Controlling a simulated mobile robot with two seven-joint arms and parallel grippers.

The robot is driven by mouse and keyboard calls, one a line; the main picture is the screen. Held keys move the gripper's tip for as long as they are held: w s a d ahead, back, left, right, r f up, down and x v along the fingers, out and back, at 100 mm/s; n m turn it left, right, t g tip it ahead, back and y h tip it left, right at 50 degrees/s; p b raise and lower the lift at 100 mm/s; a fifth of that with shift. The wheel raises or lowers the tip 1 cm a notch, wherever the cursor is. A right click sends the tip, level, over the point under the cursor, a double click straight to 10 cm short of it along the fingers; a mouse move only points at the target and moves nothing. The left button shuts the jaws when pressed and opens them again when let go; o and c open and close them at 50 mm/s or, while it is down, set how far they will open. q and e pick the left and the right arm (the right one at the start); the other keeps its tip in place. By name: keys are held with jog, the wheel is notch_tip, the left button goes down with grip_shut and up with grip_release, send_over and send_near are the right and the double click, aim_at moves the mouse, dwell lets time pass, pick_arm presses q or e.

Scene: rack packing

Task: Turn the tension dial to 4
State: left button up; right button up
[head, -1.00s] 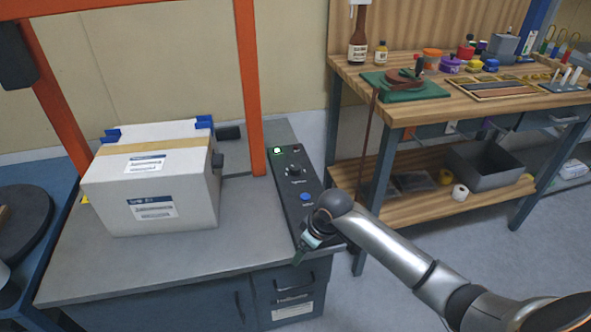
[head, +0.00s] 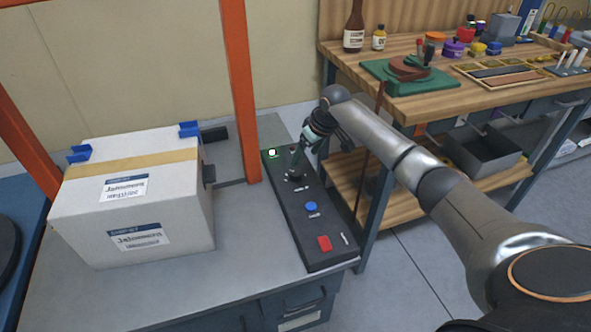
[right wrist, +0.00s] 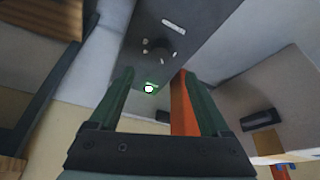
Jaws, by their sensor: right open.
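The tension dial (head: 292,177) is a small dark knob near the far end of the black control panel (head: 298,222). Which number the dial points at is too small to read. The left gripper is not seen.
A taped carton (head: 135,205) sits left on the grey bench. A wooden workbench (head: 400,105) is at right.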

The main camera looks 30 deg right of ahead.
aim_at(296, 172)
jog(key=b+x, duration=0.2)
jog(key=x, duration=0.6)
jog(key=shift+w+a+f+b, duration=0.1)
jog(key=shift+f+b, duration=0.2)
jog(key=shift+b, duration=0.05)
jog(key=shift+w+f, duration=0.2)
jog(key=shift+f, duration=0.15)
jog(key=c, duration=1.1)
grip_shut()
